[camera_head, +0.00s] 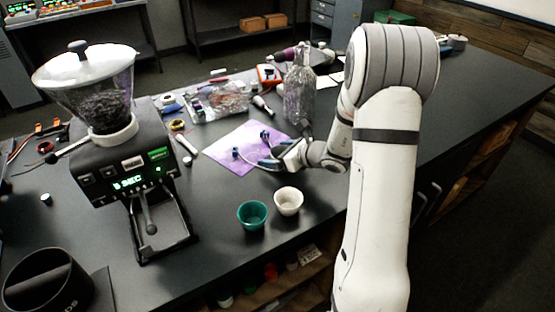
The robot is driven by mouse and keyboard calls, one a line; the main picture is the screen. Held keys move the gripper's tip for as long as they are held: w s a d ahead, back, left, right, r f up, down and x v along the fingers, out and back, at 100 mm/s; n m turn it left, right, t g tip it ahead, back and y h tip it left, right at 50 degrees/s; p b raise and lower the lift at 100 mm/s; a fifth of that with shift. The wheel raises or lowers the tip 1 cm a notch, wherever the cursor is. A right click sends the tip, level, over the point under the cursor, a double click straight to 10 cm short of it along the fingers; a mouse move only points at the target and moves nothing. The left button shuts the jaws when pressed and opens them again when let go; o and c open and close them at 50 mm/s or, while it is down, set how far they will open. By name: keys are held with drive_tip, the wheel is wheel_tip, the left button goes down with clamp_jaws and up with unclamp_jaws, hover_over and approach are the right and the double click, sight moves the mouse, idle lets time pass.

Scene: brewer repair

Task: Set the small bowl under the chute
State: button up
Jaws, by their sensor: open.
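A teal small bowl (252,216) and a white small bowl (288,201) stand upright side by side on the dark bench, right of the grinder. Both look empty. The black grinder (128,172) has a clear hopper of dark beans and a green lit display. Its chute (145,205) points down over a tray (165,240) at its front; no bowl shows there. My gripper (252,152) is open and empty above the purple and white sheet, behind and left of the white bowl and apart from both bowls.
A purple and white sheet (225,150) lies behind the bowls. A clear bottle (299,90) stands behind my wrist. Tools and bags clutter the bench's back. A black round container (45,280) stands at the front left. The bench between the grinder and teal bowl is clear.

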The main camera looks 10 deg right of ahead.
drive_tip(key=c, duration=1.2)
drive_tip(key=shift+r, duration=0.1)
